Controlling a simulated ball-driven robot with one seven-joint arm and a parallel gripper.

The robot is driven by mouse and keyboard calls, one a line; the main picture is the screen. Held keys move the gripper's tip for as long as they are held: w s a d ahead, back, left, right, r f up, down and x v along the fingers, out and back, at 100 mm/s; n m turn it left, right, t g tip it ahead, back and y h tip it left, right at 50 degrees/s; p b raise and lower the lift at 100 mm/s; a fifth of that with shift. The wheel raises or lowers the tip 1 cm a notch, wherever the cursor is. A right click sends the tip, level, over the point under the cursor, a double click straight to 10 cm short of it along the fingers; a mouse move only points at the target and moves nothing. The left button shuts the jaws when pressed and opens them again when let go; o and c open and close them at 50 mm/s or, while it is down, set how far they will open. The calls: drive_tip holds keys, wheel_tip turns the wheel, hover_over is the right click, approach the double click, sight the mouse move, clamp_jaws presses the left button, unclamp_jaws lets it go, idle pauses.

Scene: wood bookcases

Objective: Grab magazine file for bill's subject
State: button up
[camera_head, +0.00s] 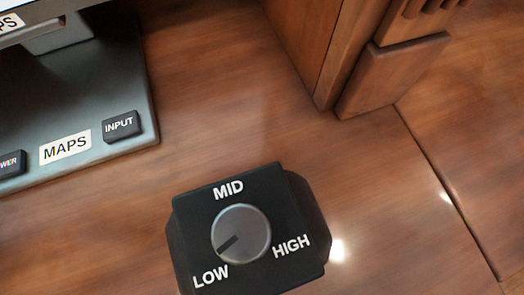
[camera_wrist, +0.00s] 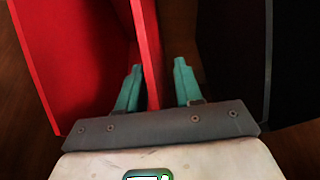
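In the wrist view a red magazine file (camera_wrist: 85,60) stands open at the left, with its upright side wall (camera_wrist: 150,55) near the middle. My gripper (camera_wrist: 157,75) has its two teal fingers apart, one on each side of this red wall. A gap shows between the wall and each finger, so it is not clamped. No label is readable on either file. The head view shows neither the files nor my gripper.
In the head view a black box with a LOW-MID-HIGH dial (camera_head: 241,234) sits on a wooden surface (camera_head: 380,200). A monitor base labelled MAPS (camera_head: 95,90), with an INPUT button (camera_head: 122,126), stands upper left. A wooden post (camera_head: 390,75) rises upper right.

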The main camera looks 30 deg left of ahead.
clamp_jaws()
drive_tip(key=shift+r, duration=0.1)
idle(1.3)
